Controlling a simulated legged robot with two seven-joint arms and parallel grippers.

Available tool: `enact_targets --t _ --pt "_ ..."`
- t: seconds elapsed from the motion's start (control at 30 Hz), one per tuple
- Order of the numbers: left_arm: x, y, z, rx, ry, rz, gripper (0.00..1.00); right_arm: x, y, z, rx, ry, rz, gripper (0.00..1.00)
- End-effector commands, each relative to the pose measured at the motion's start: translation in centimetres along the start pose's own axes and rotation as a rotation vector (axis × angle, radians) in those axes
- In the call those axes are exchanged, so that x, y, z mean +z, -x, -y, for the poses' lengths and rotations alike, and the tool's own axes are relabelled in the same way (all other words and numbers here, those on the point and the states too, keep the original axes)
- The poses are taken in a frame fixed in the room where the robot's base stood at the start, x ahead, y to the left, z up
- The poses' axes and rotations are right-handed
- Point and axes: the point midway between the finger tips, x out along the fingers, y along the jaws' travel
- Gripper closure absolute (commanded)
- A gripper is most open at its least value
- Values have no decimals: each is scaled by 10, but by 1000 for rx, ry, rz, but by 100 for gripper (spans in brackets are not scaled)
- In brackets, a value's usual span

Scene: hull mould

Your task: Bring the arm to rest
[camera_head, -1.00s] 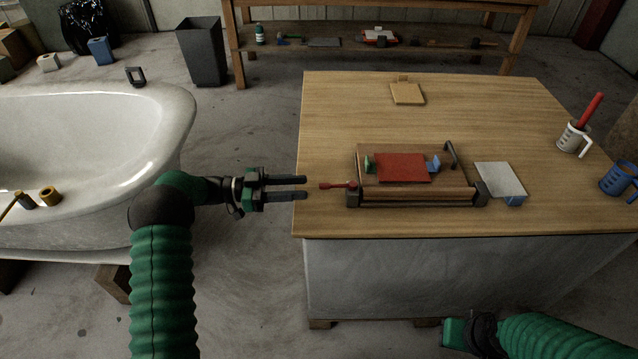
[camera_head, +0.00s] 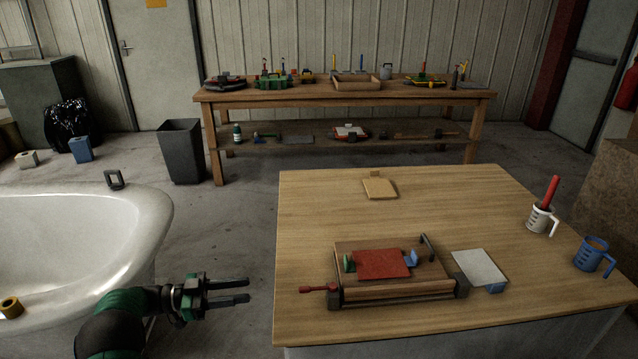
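My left gripper (camera_head: 228,292) shows at the lower left, in the gap between the white hull mould and the wooden table. Its two dark fingers point right and are parted, with nothing between them. The fingertips are apart from the table's left edge and from the red handle (camera_head: 319,289) of the wooden fixture. My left arm (camera_head: 115,322) comes in green and black from the bottom left. My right arm and gripper are out of the picture.
The white tub-like mould (camera_head: 150,215) stands left. A bin (camera_head: 182,152) and workbench (camera_head: 345,98) stand behind.

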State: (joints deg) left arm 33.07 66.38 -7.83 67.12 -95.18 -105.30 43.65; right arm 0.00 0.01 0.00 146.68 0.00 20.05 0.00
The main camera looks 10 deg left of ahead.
Motion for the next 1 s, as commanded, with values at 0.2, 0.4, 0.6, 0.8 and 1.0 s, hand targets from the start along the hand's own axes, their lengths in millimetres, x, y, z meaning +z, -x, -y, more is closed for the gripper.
enact_targets --t 0.2,0.4,0.6,0.8,1.0 --pt "-62 -61 93 -563 -129 114 64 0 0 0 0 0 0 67" --pt "-36 -46 53 -1059 132 496 64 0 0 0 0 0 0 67" --pt "28 -25 -89 -1123 482 867 64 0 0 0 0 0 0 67" --pt "54 -18 -193 -1055 688 1067 64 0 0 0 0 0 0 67" --pt "31 -14 -261 -982 816 1182 64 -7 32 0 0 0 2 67"
